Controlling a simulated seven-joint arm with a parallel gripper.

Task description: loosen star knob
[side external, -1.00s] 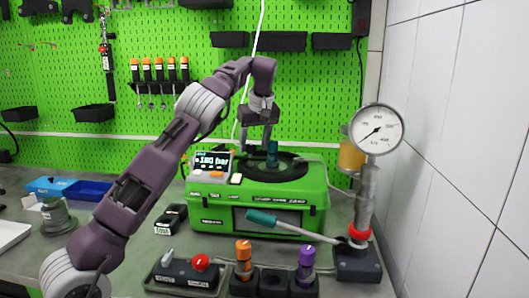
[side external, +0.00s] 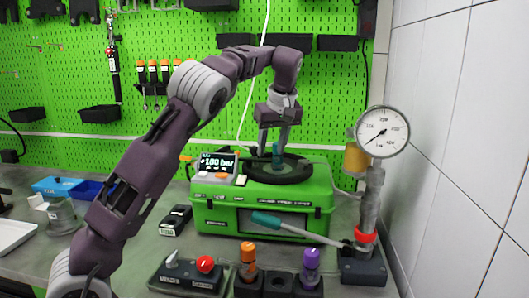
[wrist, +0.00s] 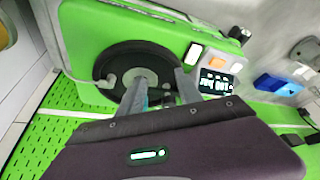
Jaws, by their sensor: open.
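Only a little teal shows there, beside the left finger, and the knob is mostly hidden.
A display (side external: 218,164) reading 180 bar sits on the case's left. A pressure gauge (side external: 383,131) stands on the right, with a teal-handled lever (side external: 285,226) reaching across the case front. Orange (side external: 248,251) and purple (side external: 311,261) knobbed parts stand in front.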

